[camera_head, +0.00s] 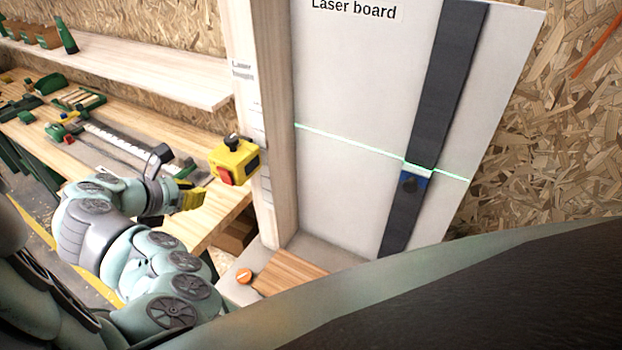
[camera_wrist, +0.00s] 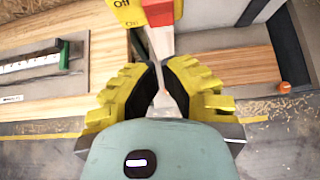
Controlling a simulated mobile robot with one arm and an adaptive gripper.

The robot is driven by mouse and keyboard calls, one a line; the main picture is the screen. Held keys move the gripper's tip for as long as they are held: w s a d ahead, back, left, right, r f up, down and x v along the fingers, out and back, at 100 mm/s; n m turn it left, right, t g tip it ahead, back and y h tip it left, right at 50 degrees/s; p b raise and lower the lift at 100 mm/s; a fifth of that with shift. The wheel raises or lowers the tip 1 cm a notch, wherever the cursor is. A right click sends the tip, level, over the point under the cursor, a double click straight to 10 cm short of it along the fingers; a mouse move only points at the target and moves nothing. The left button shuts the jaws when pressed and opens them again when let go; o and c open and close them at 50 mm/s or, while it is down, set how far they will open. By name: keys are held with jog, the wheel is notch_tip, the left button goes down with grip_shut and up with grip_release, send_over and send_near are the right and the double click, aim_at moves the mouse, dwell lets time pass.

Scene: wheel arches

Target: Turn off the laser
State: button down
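A yellow laser box (camera_head: 236,160) with a red button (camera_head: 224,176) and a black knob on top is on the side of a wooden post. A thin green laser line (camera_head: 350,142) crosses the white board labelled "Laser board" (camera_head: 345,70). In the wrist view the fingertips (camera_wrist: 158,66) are close together with a narrow gap. The box (camera_wrist: 124,12), marked "Off", and its red part (camera_wrist: 159,14) are ahead of them.
A wooden workbench (camera_head: 150,190) with tools runs along the left, under a shelf (camera_head: 120,65). The wooden post (camera_head: 262,110) stands right beside the box. An orange round knob (camera_head: 244,275) and a wooden block (camera_head: 290,272) are below. A dark vertical strip (camera_head: 435,95) crosses the board.

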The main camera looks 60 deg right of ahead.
aim_at(222, 176)
jog(key=shift+w+d+f+p, duration=0.1)
jog(key=shift+d+f+p, duration=0.1)
jog(key=shift+d+p, duration=0.65)
jog(key=shift+d+f+p, duration=0.15)
jog(key=shift+d+p, duration=0.35)
jog(key=shift+d, duration=0.6)
jog(key=shift+w+d+f+p, duration=0.1)
jog(key=shift+d+f+p, duration=0.1)
jog(key=shift+d+p, duration=0.65)
jog(key=shift+d, duration=0.2)
jog(key=shift+d+r+p, duration=0.2)
jog(key=shift+d+p, duration=0.1)
jog(key=shift+d, duration=0.1)
jog(key=shift+f, duration=0.1)
